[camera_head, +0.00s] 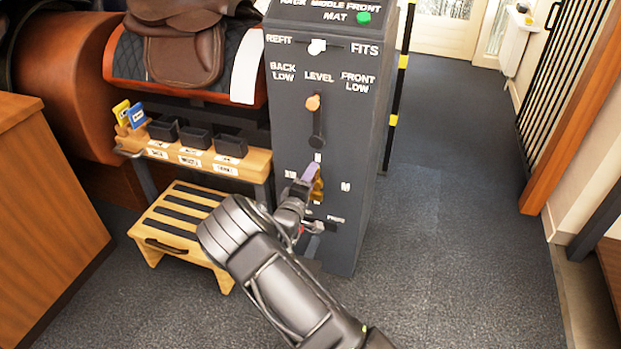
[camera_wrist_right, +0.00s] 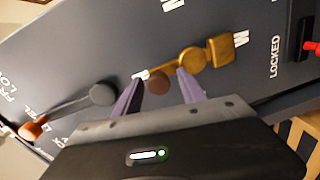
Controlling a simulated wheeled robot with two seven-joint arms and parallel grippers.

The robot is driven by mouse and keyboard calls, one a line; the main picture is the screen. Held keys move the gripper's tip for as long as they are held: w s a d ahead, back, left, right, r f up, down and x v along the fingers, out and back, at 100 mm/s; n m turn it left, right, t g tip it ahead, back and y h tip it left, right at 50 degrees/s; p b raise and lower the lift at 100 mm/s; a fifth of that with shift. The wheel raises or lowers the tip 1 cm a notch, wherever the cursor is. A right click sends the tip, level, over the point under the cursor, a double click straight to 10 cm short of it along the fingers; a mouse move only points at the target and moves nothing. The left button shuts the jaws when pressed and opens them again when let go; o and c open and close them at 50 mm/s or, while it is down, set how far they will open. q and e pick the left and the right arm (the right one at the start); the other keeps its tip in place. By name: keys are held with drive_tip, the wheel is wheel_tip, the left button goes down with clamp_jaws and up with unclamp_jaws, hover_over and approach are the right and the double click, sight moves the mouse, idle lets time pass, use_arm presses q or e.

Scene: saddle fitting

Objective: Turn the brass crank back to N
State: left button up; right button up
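The brass crank (camera_head: 318,190) is on the lower front of the dark grey panel, partly hidden by my right gripper (camera_head: 311,176). A white mark, partly hidden, is beside that knob. The two purple fingers of my right gripper (camera_wrist_right: 160,84) stand apart on either side of the knob, with small gaps visible. My left gripper is not in view.
Above the crank, a lever with an orange knob (camera_head: 313,103) points to LEVEL. A white switch (camera_head: 317,47) and a green button (camera_head: 364,18) are higher up. In the wrist view a red-tipped lever (camera_wrist_right: 312,47) is near LOCKED. A wooden step (camera_head: 175,215) stands left; the floor at right is clear.

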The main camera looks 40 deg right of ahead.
drive_tip(key=shift+s, duration=0.1)
drive_tip(key=p+v, duration=0.1)
drive_tip(key=v, duration=0.6)
drive_tip(key=shift+a+p, duration=0.3)
drive_tip(key=shift+s, duration=0.15)
